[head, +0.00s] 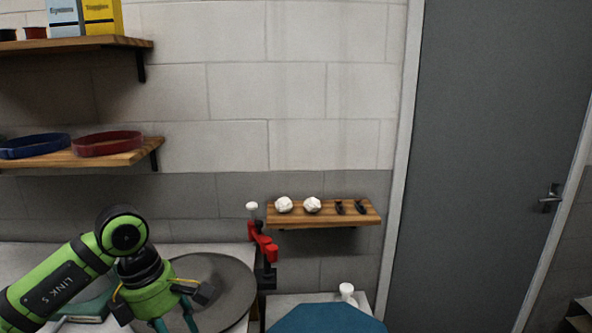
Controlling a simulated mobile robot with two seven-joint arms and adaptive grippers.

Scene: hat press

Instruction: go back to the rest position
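My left arm comes in from the lower left, green and black. Its gripper (176,312) points down in front of a round grey plate (226,276). Some finger parts show, but the lower ends run out of the bottom of the picture, so I cannot tell its opening or whether it holds anything. My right gripper is not in view.
A red and black clamp-like device (265,250) stands beside the plate. A blue flat-topped thing (325,319) is at the bottom edge. A small wooden shelf (335,216) holds two white lumps. Shelves (110,158) hang left; a grey door (490,150) is right.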

